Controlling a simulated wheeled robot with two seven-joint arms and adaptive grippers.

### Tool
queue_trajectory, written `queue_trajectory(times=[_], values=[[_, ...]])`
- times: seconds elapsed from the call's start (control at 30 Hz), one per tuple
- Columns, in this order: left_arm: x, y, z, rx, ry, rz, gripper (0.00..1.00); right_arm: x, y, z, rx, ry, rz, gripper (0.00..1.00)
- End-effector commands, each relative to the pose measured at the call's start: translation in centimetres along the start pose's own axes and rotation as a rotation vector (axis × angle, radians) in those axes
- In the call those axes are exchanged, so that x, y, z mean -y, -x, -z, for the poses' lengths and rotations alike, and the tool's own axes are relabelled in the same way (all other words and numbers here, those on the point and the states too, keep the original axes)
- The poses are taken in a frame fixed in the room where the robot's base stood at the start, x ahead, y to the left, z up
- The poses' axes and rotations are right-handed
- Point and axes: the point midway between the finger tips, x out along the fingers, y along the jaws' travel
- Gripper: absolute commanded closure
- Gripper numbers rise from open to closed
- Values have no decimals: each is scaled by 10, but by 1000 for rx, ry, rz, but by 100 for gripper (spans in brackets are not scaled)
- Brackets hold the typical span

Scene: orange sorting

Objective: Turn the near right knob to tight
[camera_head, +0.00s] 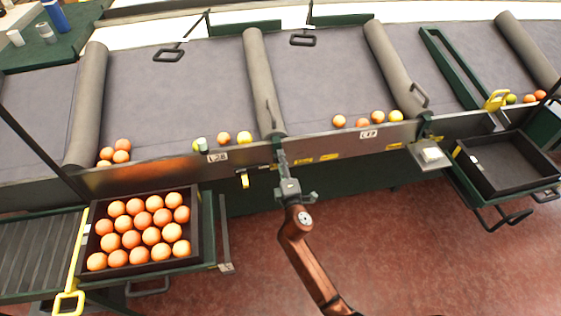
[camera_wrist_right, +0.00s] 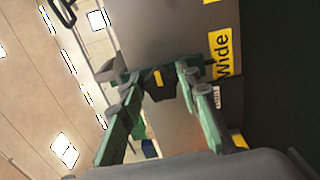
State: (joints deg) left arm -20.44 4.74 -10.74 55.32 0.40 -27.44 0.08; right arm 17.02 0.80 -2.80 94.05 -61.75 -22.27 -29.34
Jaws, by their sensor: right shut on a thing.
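My right gripper (camera_head: 281,158) reaches up to the front rail below the middle roller. In the right wrist view the gripper (camera_wrist_right: 153,82) has its green fingers on either side of a dark knob (camera_wrist_right: 160,86) with a yellow mark, and it is shut on it. A yellow label reading "Wide" (camera_wrist_right: 224,55) is on the metal face beside the knob. In the head view the gripper largely hides the knob. I cannot read its setting exactly. My left gripper is not in view.
A black crate of oranges (camera_head: 82,250) stands at the left. An empty dark crate (camera_head: 512,180) stands at the right. Grey rollers divide the sorting table (camera_head: 180,90), with a few fruits along its front rail (camera_head: 350,145). Red floor is open at front right.

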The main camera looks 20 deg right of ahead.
Motion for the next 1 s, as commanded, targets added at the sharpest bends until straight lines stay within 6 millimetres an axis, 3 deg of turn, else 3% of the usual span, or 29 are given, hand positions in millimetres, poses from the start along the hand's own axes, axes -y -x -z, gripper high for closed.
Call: queue_trajectory(times=[0.5, 0.53, 0.77, 1.0], values=[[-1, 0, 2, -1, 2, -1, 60, 2, 0, 0, 0, -22, 3, 93], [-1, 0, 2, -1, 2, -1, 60, 2, 0, 0, 0, -21, 3, 68], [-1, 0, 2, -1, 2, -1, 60, 1, 0, 0, 0, -20, 2, 53], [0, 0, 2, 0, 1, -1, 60, 1, 0, 0, 0, -20, 1, 51]])
